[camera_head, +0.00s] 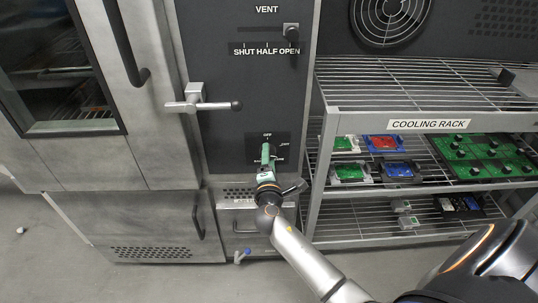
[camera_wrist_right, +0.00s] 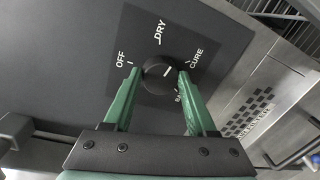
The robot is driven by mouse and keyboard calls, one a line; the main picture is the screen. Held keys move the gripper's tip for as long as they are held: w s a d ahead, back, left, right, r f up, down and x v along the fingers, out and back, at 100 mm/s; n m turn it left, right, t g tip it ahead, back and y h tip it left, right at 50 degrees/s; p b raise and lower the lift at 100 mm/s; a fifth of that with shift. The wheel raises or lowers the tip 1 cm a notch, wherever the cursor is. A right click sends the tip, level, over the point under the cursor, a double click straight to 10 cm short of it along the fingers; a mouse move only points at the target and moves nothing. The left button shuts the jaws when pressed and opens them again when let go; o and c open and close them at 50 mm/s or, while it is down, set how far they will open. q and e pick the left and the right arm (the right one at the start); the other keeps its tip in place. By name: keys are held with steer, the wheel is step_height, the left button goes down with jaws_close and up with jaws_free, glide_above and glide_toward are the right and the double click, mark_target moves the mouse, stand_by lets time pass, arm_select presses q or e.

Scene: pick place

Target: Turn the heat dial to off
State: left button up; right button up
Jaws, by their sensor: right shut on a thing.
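The heat dial (camera_wrist_right: 157,70) is a round black knob on a dark square plate (camera_wrist_right: 205,75) with OFF, DRY, CURE and a partly covered fourth mark. Its white pointer line appears to aim toward CURE, away from OFF. My right gripper (camera_wrist_right: 160,74) has its green fingers on either side of the dial and is shut on it. In the head view the right gripper (camera_head: 267,150) reaches up to the dial plate (camera_head: 283,142) and hides most of the dial. My left gripper is not in view.
A vent slider (camera_head: 291,32) sits above on the same dark panel. A lever handle (camera_head: 203,105) sticks out at the left of the panel. A wire cooling rack (camera_head: 345,117) with several circuit boards stands at the right. A drawer with a handle (camera_head: 198,222) is at lower left.

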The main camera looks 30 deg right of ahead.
arm_select(q)
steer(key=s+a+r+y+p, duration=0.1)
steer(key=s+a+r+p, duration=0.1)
steer(key=p, duration=0.5)
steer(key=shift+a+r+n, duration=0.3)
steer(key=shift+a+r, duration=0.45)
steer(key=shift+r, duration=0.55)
arm_select(e)
steer(key=shift+w+a+n+t+h, duration=0.15)
steer(key=shift+n+h, duration=0.15)
steer(key=shift+n, duration=2.95)
steer(key=shift+n+t+h, duration=0.1)
steer(key=shift+n+h, duration=0.2)
steer(key=shift+n, duration=2.9)
steer(key=shift+w+a+n+t+h, duration=0.15)
steer(key=shift+n+h, duration=0.15)
steer(key=shift+n, duration=2.95)
arm_select(q)
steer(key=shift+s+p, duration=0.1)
steer(key=shift+p, duration=0.2)
arm_select(e)
steer(key=shift+s+d, duration=0.1)
steer(key=shift+d, duration=0.05)
steer(key=o, duration=1.4)
steer(key=shift+f, duration=0.1)
